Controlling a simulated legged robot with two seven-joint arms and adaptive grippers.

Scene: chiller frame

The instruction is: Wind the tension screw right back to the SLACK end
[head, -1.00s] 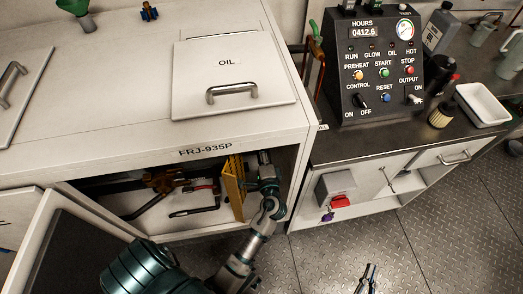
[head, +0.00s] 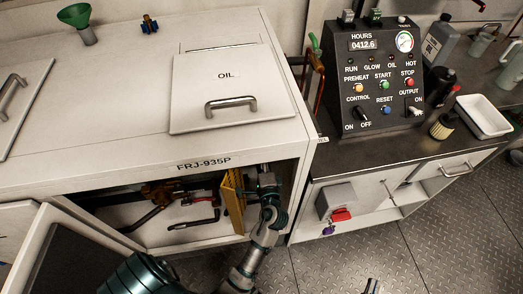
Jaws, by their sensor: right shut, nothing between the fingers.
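The open bay under the FRJ-935P label holds a yellow slatted part (head: 233,200). My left gripper (head: 268,182) reaches into the bay, just right of this part. My own wrist hides its fingertips, so I cannot tell whether it is open or shut. I cannot make out the tension screw or a SLACK mark; the spot at the gripper is covered and dark. My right gripper (head: 372,286) is shut and empty. Only its tip shows at the bottom edge, over the floor and well apart from the bay.
The open door (head: 95,250) stands left of the bay. A brass fitting (head: 160,192) and a red-handled lever (head: 200,201) sit inside, left of the yellow part. The control box (head: 372,75) stands on the right counter. The floor at right is clear.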

